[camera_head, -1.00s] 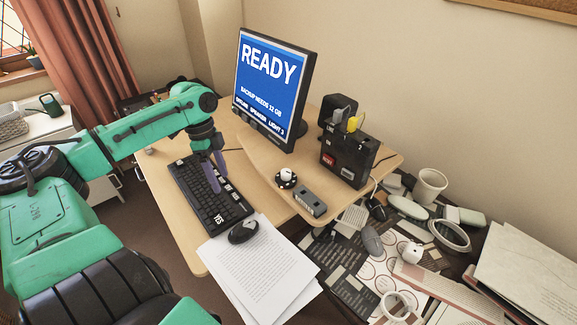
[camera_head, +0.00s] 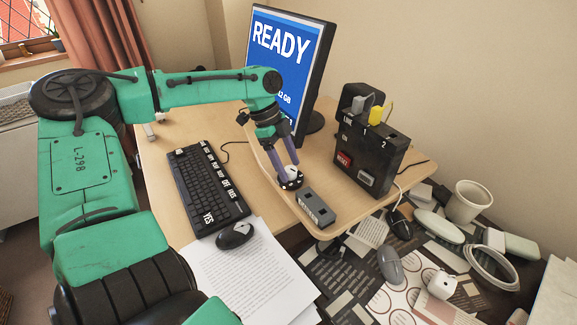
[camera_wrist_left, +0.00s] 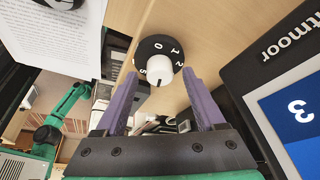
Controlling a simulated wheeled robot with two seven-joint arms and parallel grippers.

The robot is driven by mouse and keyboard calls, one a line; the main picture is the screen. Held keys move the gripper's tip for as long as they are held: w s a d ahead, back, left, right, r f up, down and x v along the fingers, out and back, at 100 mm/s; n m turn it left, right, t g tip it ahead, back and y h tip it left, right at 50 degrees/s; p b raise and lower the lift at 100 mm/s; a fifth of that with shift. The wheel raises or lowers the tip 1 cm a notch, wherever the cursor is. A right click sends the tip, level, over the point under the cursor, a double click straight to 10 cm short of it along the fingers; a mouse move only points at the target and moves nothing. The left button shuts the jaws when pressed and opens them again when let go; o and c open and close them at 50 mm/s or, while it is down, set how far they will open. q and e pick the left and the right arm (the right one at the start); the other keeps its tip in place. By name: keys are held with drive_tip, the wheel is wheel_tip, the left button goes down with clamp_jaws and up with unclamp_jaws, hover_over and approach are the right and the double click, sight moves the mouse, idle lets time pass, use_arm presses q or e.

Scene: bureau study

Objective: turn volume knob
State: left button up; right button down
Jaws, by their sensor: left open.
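The volume knob (camera_head: 291,172) is a white cap on a round black dial base (camera_head: 291,184) with white numbers. It stands on the raised wooden shelf in front of the monitor. My left gripper (camera_head: 289,168) reaches down over it with purple fingers, which partly hide the cap in the head view. In the left wrist view the white knob (camera_wrist_left: 159,72) shows just beyond and between the two fingertips, with a black pointer line on it. My left gripper (camera_wrist_left: 159,84) is open, with a finger on either side; whether they touch the knob I cannot tell. My right gripper is not in view.
The monitor (camera_head: 283,75) reading READY stands close behind my left gripper. A grey box (camera_head: 315,206) lies beside the knob, and a black switch box (camera_head: 369,147) stands to the right. The keyboard (camera_head: 207,186) and mouse (camera_head: 236,235) are on the lower desk. Clutter fills the lower right.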

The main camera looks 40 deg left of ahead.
use_arm(q)
drive_tip(key=shift+f, duration=0.2)
drive_tip(key=shift+d, duration=0.1)
clamp_jaws()
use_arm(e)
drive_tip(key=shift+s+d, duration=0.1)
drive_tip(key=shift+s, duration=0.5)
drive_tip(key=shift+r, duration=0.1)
